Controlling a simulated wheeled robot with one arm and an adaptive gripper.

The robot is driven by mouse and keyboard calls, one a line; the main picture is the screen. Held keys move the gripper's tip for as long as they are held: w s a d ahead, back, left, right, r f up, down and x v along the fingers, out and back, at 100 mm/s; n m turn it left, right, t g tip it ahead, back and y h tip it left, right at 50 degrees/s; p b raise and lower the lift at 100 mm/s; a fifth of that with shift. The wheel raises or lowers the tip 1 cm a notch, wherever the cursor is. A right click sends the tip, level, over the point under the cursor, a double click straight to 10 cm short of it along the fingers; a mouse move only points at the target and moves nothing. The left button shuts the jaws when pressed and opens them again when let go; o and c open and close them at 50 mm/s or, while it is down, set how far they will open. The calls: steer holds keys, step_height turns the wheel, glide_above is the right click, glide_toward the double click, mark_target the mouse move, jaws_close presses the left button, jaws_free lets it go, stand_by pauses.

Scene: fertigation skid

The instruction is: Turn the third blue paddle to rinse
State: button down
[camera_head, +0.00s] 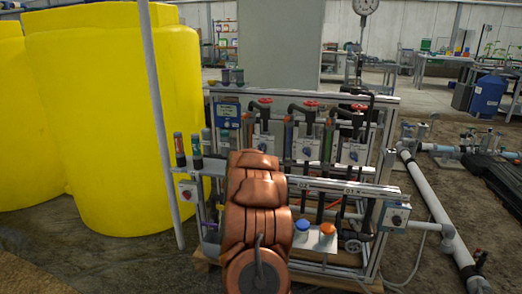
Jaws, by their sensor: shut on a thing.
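White panels with small blue paddles stand in a row across the skid. The left panel (263,143), the middle panel (307,150) and the right panel (352,153) show between the upright pipes. Counted from the left, the third blue paddle (353,156) is on the right panel. Its exact angle is too small to read. A copper-coloured arm link, mine, rises in front of the skid's left half. My gripper does not show; the arm may be hiding it, so its contact with any paddle cannot be seen.
Red handwheels (308,103) sit above the panels. A front rail (330,187) crosses below them, with a blue-capped jar (301,230) and an orange-capped jar (327,233) underneath. Yellow tanks (110,120) and a grey pole (160,120) stand left. Pipes (435,205) lie on the right floor.

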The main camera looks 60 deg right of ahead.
steer(key=m+b, duration=0.1)
steer(key=m, duration=0.4)
steer(key=shift+w+m, duration=0.1)
steer(key=shift+m, duration=0.3)
steer(key=m+b, duration=0.1)
steer(key=m, duration=0.2)
steer(key=shift+b, duration=0.35)
steer(key=shift+m+b, duration=0.5)
steer(key=shift+m, duration=0.6)
steer(key=shift+r, duration=0.1)
steer(key=c, duration=1.2)
jaws_free()
steer(key=shift+a, duration=0.1)
